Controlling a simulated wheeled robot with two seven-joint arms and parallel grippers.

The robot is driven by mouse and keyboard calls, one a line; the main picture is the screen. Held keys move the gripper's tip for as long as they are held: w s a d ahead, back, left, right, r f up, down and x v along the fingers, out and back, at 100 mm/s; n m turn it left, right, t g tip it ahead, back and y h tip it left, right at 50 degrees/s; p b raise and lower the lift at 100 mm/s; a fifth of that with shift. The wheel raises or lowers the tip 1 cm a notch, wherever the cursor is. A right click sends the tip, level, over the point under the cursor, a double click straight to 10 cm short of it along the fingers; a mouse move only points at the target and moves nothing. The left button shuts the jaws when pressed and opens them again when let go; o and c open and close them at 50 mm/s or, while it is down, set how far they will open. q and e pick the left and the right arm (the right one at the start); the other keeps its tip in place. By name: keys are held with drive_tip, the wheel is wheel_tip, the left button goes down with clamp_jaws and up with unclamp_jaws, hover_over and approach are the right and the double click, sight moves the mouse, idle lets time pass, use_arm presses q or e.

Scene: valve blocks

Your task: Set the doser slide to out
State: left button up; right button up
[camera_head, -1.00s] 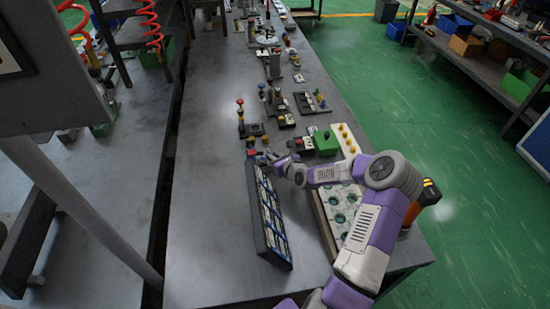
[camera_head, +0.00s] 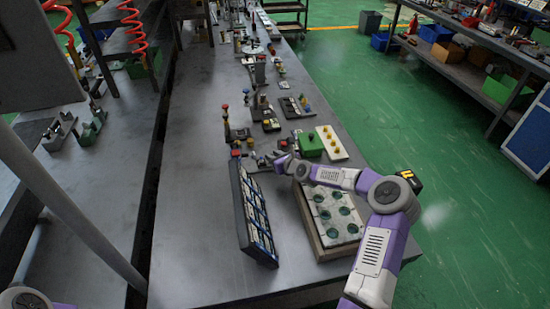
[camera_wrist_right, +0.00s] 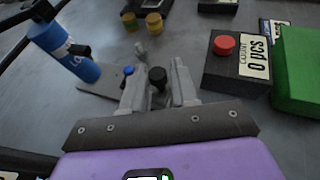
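My right gripper (camera_head: 259,158) is low over the bench beside small fixtures. In the right wrist view its two fingers (camera_wrist_right: 160,80) stand apart, one on each side of a black round knob (camera_wrist_right: 157,76). I cannot tell whether they touch it. A grey flat plate with a blue button (camera_wrist_right: 129,70) lies just left of the fingers, beside a blue labelled cylinder (camera_wrist_right: 62,48). I cannot tell for sure which part is the doser slide or its position; its markings are not readable. My left gripper is not in view; only a bit of my left arm shows.
A block with a red button and a count display (camera_wrist_right: 236,62) stands right of the gripper, next to a green box (camera_wrist_right: 298,72). A dark rack of panels (camera_head: 245,222) and a tray with green round holes (camera_head: 333,243) stand nearer.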

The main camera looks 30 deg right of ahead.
drive_tip(key=shift+p+v, duration=0.75)
drive_tip(key=shift+v, duration=3.1)
